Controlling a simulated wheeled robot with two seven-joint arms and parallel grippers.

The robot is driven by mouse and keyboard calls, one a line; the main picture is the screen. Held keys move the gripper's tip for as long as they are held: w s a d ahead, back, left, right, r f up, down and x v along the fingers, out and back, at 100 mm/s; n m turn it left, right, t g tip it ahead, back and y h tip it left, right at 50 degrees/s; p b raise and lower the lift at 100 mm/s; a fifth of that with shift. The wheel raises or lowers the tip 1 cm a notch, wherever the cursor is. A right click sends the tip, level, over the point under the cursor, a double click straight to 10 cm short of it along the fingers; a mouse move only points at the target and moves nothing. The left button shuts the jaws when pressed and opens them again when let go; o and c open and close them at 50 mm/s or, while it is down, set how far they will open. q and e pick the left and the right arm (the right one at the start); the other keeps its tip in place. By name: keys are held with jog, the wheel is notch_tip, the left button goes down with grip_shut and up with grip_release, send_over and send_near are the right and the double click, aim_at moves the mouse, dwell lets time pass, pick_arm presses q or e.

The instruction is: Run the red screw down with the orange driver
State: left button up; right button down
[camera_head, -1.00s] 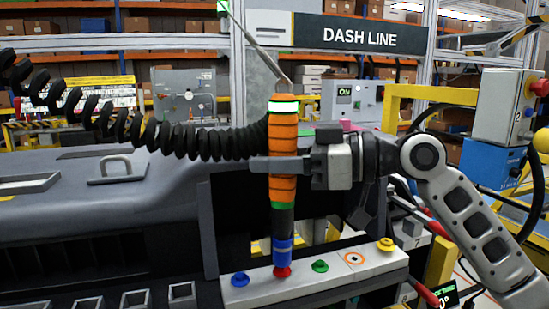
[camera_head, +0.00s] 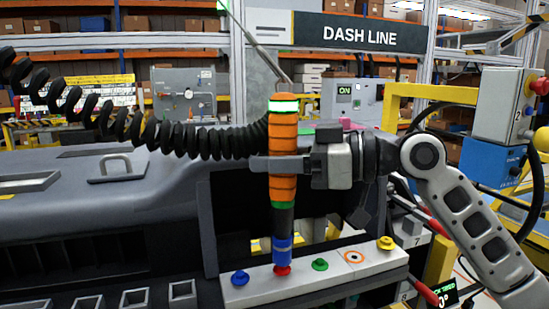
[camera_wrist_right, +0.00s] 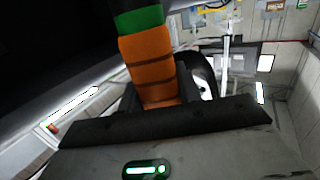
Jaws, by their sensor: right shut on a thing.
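The orange driver (camera_head: 283,165) stands upright in the head view, with green bands, a dark lower body and a blue nose. My right gripper (camera_head: 283,166) is shut around the middle of its orange grip. The right wrist view also shows the orange grip (camera_wrist_right: 150,65) between the fingers. The red screw (camera_head: 283,271) sits on the pale strip directly under the driver's blue nose. The nose appears to touch the screw head and hides part of it. My left gripper is not in view.
A black coiled hose (camera_head: 200,142) runs left from the driver. The grey dashboard (camera_head: 150,205) fills the left.

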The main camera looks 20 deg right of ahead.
aim_at(275, 133)
jog(key=shift+f+b, duration=0.5)
jog(key=shift+f, duration=0.15)
dwell(0.7)
jog(key=shift+f, duration=0.7)
dwell(2.9)
jog(key=shift+r, duration=0.4)
jog(key=shift+r+p, duration=2.5)
jog(key=shift+r, duration=0.3)
jog(key=shift+f, duration=0.1)
